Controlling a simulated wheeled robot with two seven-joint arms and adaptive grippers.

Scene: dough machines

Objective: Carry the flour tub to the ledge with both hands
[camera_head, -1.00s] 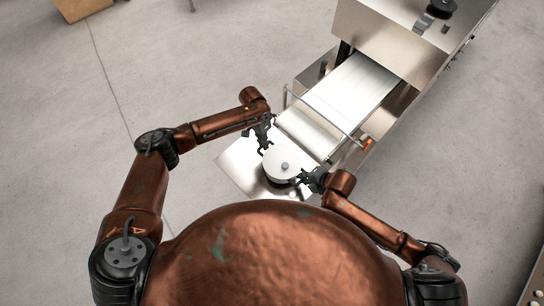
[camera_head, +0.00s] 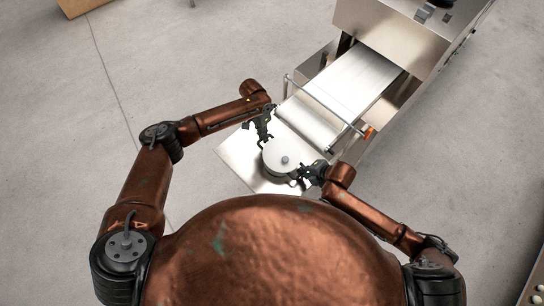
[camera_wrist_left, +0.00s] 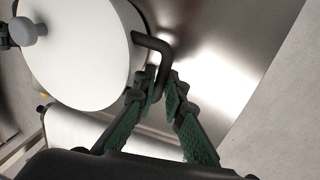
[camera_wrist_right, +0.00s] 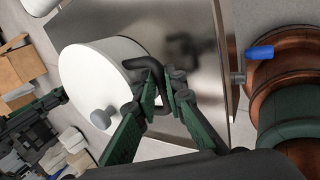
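The flour tub (camera_head: 275,154) is a round white tub with a flat lid, a grey knob and dark bent handles on its sides. It is over a flat shiny steel plate (camera_head: 240,158) at the near end of the machine; I cannot tell if it touches the plate. My left gripper (camera_head: 261,143) is at the handle on the tub's far-left side, its fingers close together on the bar in the left wrist view (camera_wrist_left: 170,80). My right gripper (camera_head: 301,176) is at the opposite handle, its fingertips closed around the bar in the right wrist view (camera_wrist_right: 161,84).
A steel dough machine with a pale belt (camera_head: 355,90) extends up and right behind the plate. A thin rail (camera_head: 318,102) with an orange end crosses the belt near the tub. A cardboard box (camera_head: 82,6) stands far left. The floor to the left is clear.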

